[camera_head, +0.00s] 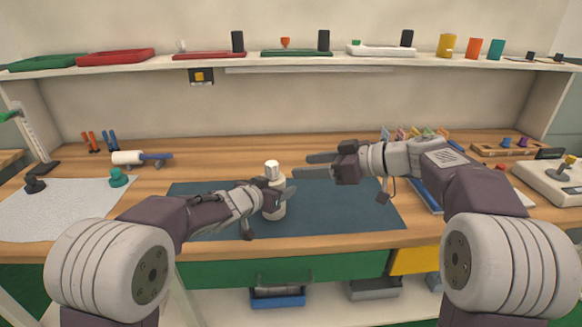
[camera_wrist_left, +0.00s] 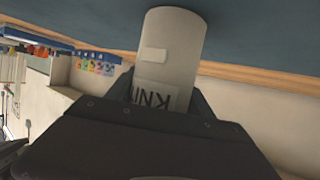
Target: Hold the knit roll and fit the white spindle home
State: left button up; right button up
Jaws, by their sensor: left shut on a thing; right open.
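The knit roll (camera_head: 276,211) is a pale upright cylinder over the dark blue mat. My left gripper (camera_head: 282,194) is shut around it. In the left wrist view the roll (camera_wrist_left: 172,45) carries a label partly reading "KNI", and the finger sides hug it. A narrower white piece, seemingly the white spindle (camera_head: 272,168), stands at the roll's top; how deep it sits cannot be told. My right gripper (camera_head: 312,165) is open and empty, its fingers pointing left, a little right of the white piece and apart from it. The wrist view does not show the roll's upper end.
The blue mat (camera_head: 350,205) is otherwise mostly clear. A white roller on a blue holder (camera_head: 128,157) lies at the back left. A teal knob-like object (camera_head: 118,176) stands on a speckled sheet (camera_head: 65,205). A shelf (camera_head: 215,60) with trays and cups runs along the back.

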jog(key=shift+s+d+r, duration=0.2)
jog(key=shift+s+d, duration=0.05)
jog(key=shift+d, duration=0.15)
pick_arm(q)
jog(key=o, duration=1.3)
jog(key=shift+o, duration=0.2)
